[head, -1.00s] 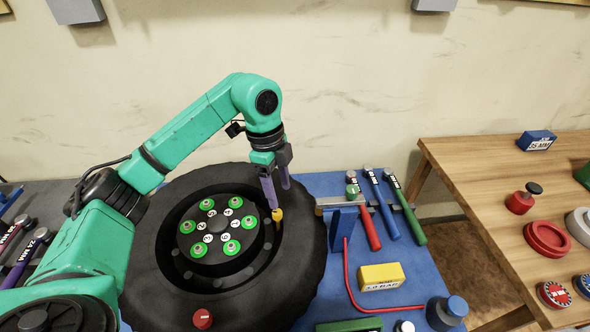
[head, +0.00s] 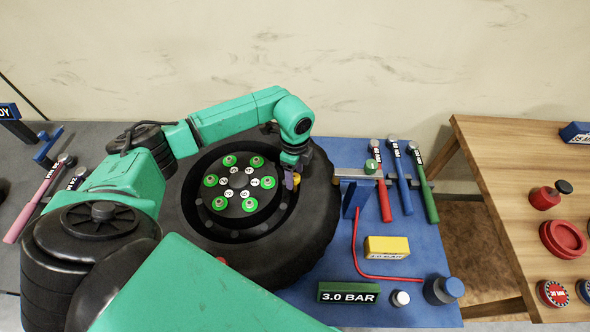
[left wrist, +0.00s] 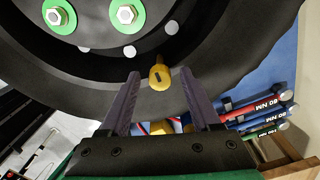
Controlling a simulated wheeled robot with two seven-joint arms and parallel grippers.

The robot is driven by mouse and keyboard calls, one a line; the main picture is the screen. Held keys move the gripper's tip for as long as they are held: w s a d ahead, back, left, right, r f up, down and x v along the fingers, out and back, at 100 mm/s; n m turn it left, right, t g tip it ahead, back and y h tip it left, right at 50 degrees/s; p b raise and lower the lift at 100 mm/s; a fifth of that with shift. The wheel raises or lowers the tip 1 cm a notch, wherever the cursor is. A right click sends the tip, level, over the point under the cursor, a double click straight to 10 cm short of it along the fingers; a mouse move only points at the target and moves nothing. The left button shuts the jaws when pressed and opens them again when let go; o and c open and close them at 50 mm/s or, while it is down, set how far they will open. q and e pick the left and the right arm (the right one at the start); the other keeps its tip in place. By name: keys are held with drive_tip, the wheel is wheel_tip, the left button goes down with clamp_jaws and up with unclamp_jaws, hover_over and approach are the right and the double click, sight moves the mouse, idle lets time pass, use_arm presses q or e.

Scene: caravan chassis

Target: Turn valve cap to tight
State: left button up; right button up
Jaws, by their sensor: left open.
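The yellow valve cap (head: 297,180) sits at the right side of the wheel rim, inside the black tire (head: 318,205). In the left wrist view the cap (left wrist: 159,78) has a dark mark on its face and sits on a short yellow stem. My left gripper (head: 291,180) is low beside the cap, and its purple fingers are partly hidden by the wrist in the head view. In the left wrist view the fingers (left wrist: 160,92) are open, one on each side of the cap, with a visible gap to both. My right gripper is not in view.
The hub (head: 239,187) carries several green-ringed nuts. On the blue mat (head: 420,262) are red, blue and green-handled wrenches (head: 402,180), a yellow block (head: 386,247) and a green "3.0 BAR" block (head: 348,293). A wooden table (head: 500,190) stands at the right.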

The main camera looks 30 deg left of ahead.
use_arm(q)
drive_tip(key=shift+s, duration=0.1)
clamp_jaws()
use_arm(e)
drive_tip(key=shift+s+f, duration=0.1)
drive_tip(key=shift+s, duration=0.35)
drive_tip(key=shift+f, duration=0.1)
